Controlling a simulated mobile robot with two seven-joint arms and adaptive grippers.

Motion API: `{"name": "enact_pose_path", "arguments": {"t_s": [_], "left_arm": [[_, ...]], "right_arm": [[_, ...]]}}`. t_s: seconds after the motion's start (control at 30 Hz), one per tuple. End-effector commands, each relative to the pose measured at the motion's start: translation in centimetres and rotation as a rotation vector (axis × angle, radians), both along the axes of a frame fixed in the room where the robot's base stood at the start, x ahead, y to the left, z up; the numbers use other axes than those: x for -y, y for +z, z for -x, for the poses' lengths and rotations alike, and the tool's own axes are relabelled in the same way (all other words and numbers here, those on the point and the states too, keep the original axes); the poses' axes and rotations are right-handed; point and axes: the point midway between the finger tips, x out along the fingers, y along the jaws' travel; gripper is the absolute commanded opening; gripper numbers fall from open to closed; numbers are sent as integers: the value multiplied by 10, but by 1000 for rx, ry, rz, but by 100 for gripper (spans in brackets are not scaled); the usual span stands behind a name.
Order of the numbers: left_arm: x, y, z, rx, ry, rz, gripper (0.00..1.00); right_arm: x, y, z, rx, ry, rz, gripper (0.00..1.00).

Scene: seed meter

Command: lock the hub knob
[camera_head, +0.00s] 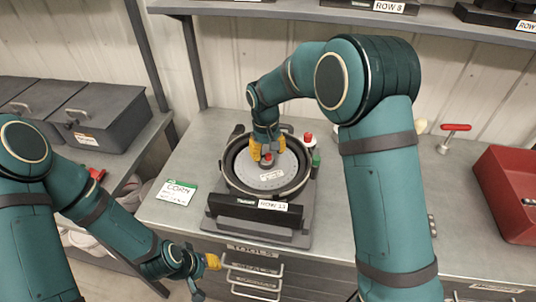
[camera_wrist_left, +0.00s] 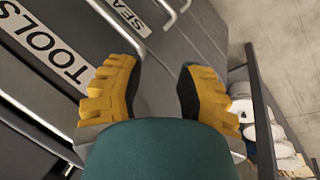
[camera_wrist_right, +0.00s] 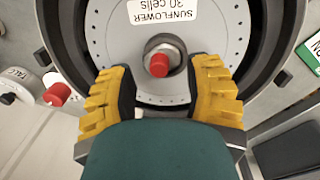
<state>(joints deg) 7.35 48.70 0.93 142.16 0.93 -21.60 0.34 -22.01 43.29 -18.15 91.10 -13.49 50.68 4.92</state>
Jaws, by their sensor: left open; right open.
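The seed meter's round dark housing (camera_head: 233,183) lies open on the bench, with a light grey disc (camera_head: 288,167) inside. In the right wrist view the disc (camera_wrist_right: 120,38) bears a label reading SUNFLOWER 30 cells. At its centre is the hub knob (camera_wrist_right: 159,63), with a red middle in a grey metal ring. My right gripper (camera_wrist_right: 164,72) is open, its yellow fingers on either side of the knob; contact cannot be told. In the head view it (camera_head: 265,152) covers part of the hub. My left gripper (camera_head: 207,263) is open and empty before the bench front.
A green-edged CORN card (camera_head: 177,191) lies left of the meter. Red-capped (camera_head: 308,138) and green-capped items stand close at its right. A red box (camera_head: 508,190) and red T-handle (camera_head: 456,127) are further right. Drawers marked TOOLS (camera_wrist_left: 42,42) are near my left gripper.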

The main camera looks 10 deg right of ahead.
Motion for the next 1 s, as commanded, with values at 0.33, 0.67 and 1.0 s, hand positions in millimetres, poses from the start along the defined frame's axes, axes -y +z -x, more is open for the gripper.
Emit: {"name": "enact_pose_path", "arguments": {"t_s": [0.33,0.67,1.0], "left_arm": [[0,0,0,0,0,0,36],[0,0,0,0,0,0,36],[0,0,0,0,0,0,36]], "right_arm": [[-4,71,0,4,0,-1,51],[-5,101,1,0,0,0,51],[-6,102,1,-1,0,0,51]]}}
